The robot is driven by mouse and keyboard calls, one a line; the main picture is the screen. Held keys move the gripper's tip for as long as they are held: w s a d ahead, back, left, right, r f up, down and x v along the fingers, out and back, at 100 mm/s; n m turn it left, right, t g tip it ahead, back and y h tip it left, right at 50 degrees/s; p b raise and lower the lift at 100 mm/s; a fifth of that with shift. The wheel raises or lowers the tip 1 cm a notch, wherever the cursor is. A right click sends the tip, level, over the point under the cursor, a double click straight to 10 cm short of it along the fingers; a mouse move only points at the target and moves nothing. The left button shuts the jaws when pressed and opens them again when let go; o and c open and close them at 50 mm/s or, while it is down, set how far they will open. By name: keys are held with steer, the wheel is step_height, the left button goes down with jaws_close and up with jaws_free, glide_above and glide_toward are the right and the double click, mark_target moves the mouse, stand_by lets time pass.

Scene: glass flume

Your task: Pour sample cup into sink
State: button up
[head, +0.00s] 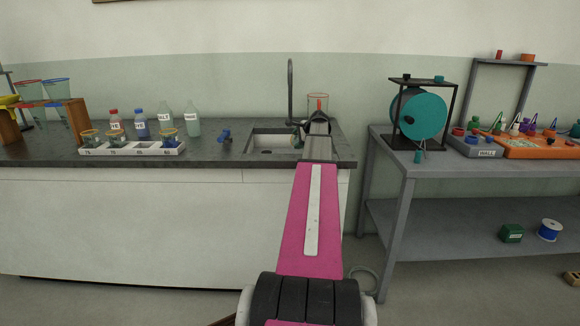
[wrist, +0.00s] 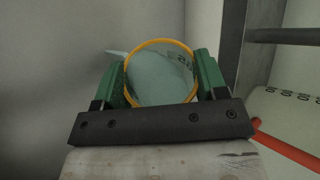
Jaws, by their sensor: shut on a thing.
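In the wrist view, the green fingers of my gripper (wrist: 160,78) are shut on a clear sample cup (wrist: 158,88) with a yellow-orange rim. Grey-green content shows through the rim, and part of a dark label is visible but unreadable. In the head view, my arm reaches over the right end of the dark counter, and my gripper (head: 297,136) is by the right side of the sink (head: 262,147). The arm largely hides the held cup there. The sink is a pale recessed basin with a dark drain, below a tall tap (head: 290,85).
A white rack (head: 110,151) at left holds several cups, with its third place empty. Labelled bottles (head: 165,120) stand behind it. A clear red-rimmed vessel (head: 313,98) shows behind my arm. A grey bench (head: 385,150) with a teal drum (head: 423,115) stands at right.

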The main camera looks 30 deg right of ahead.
steer(key=shift+s+a+f+n+t+h+p, duration=0.15)
steer(key=shift+f+n+h, duration=0.1)
steer(key=shift+h, duration=0.15)
steer(key=shift+w+a+f+n+t+h+p, duration=0.1)
steer(key=shift+a+f+n+h+p, duration=0.1)
steer(key=shift+f+h, duration=0.15)
steer(key=shift+s+a+f+n+t+h+p, duration=0.15)
steer(key=shift+f+n+h, duration=0.1)
steer(key=shift+h, duration=0.2)
stand_by(2.0)
steer(key=shift+s+a+f+n+h+p, duration=0.1)
steer(key=shift+a+f+n+h+p, duration=0.25)
steer(key=shift+a+f+h, duration=0.3)
stand_by(1.1)
steer(key=shift+a+r+n, duration=0.1)
steer(key=shift+a+n, duration=0.1)
steer(key=shift+n, duration=0.05)
stand_by(0.4)
steer(key=d+y, duration=0.1)
steer(key=d+r+m, duration=0.1)
steer(key=shift+w+d+r+y, duration=0.3)
steer(key=shift+w+d+y, duration=0.05)
steer(key=shift+w, duration=0.05)
steer(key=shift+s+a+m, duration=0.15)
steer(key=shift+a+m, duration=0.15)
steer(key=shift+a, duration=0.05)
steer(key=shift+d+r, duration=0.1)
